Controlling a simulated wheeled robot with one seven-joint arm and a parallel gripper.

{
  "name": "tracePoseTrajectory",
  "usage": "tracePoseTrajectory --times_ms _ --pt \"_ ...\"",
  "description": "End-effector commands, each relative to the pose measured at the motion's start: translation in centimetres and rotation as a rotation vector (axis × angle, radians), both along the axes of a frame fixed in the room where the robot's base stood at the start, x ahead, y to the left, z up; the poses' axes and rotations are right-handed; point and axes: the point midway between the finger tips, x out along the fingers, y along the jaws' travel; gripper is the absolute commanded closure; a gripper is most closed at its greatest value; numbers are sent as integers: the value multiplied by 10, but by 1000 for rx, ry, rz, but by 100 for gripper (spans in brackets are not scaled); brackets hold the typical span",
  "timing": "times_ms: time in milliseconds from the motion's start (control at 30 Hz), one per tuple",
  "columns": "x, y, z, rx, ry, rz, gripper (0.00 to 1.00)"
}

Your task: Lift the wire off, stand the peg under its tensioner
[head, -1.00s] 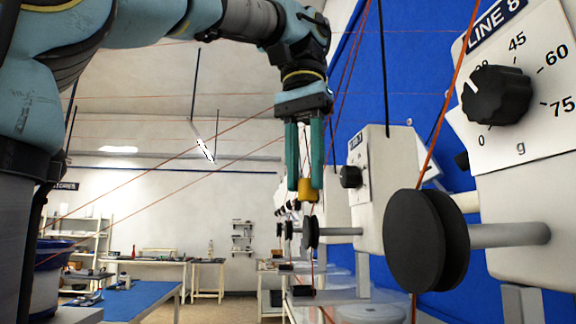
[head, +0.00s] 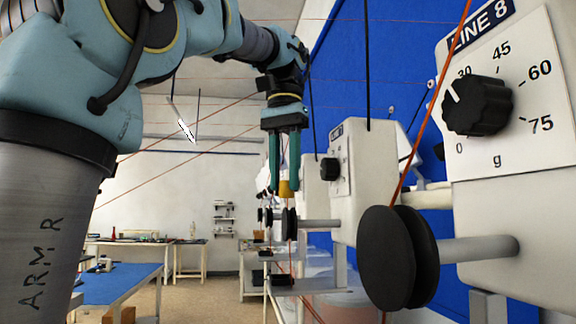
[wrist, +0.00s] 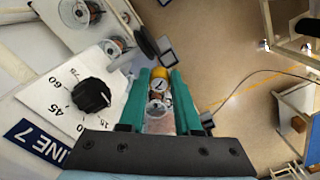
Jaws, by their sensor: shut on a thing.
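My gripper (head: 284,184) hangs pointing down beside the LINE 7 tensioner (head: 348,185), shut on a small yellow-ended piece (head: 285,189). In the wrist view its yellow end (wrist: 160,73) shows between the green fingers, with a clear or shiny part nearer the palm. I cannot tell whether this piece is the peg. The LINE 8 tensioner (head: 510,160) stands close at right, with a black dial knob (head: 477,105) and a black wheel (head: 387,258) on a grey rod. An orange wire (head: 428,115) runs down to that wheel. Contact between wire and gripper is unclear.
More wheels (head: 290,223) line up behind the gripper. A blue panel (head: 385,60) stands behind the tensioners. A blue-topped table (head: 120,285) stands at lower left. Thin orange wires cross the space overhead. Open floor (head: 205,295) lies between the table and the tensioner row.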

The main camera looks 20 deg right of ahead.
Motion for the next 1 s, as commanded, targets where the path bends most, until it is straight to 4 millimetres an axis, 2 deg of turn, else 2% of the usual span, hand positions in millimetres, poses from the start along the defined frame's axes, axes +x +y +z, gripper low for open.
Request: tracePoseTrajectory --times_ms 133,200,400,600,1000 --pt "17 -2 1 2 1 2 100" --pt "21 -2 -9 1 0 1 100" --pt "33 -3 -23 1 1 0 100" --pt "38 -4 -29 1 1 0 100" --pt "39 -5 -30 0 0 -4 100"
